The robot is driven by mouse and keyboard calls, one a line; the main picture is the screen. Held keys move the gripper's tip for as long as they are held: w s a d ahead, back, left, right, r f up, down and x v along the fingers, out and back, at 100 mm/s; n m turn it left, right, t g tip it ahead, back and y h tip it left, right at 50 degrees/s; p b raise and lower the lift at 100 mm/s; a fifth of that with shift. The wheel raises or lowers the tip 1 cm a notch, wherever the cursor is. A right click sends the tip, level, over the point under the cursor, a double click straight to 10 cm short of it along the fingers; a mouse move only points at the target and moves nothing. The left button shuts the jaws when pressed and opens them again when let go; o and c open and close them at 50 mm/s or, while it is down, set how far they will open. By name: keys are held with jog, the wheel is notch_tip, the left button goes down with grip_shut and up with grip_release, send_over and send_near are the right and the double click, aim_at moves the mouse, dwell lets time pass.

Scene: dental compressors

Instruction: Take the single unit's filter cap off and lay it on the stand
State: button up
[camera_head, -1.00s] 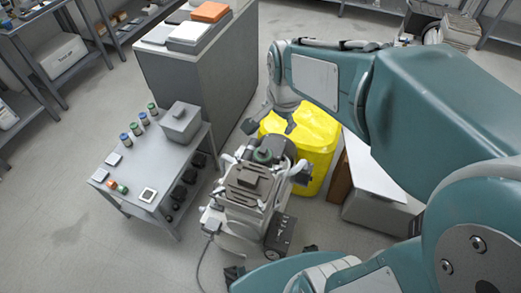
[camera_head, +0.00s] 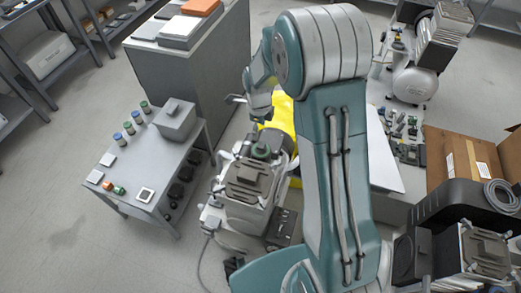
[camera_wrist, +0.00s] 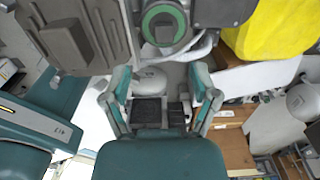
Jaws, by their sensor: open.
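The single unit (camera_head: 250,190) is a grey compressor on the floor in the middle of the head view. Its filter cap, a dark round cap with a green ring (camera_head: 261,151), sits on top at the back. The cap also shows at the top of the wrist view (camera_wrist: 165,22). My gripper (camera_head: 254,112) is above and just behind the cap. In the wrist view my gripper (camera_wrist: 162,85) is open and empty, its fingers spread apart, with the cap beyond the tips. The grey stand (camera_head: 130,178) is left of the unit.
The stand holds several small capped jars (camera_head: 129,128), a grey box (camera_head: 175,118) and small flat pieces; its front middle has bare room. A yellow bin (camera_head: 283,115) is close behind the unit. A grey cabinet (camera_head: 215,70) stands behind the stand. Cardboard boxes (camera_head: 462,155) are at right.

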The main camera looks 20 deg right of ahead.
aim_at(261, 145)
jog(key=f, duration=0.9)
jog(key=shift+w+d+f, duration=0.1)
jog(key=shift+d+f, duration=0.3)
jog(key=shift+c, duration=0.3)
grip_shut()
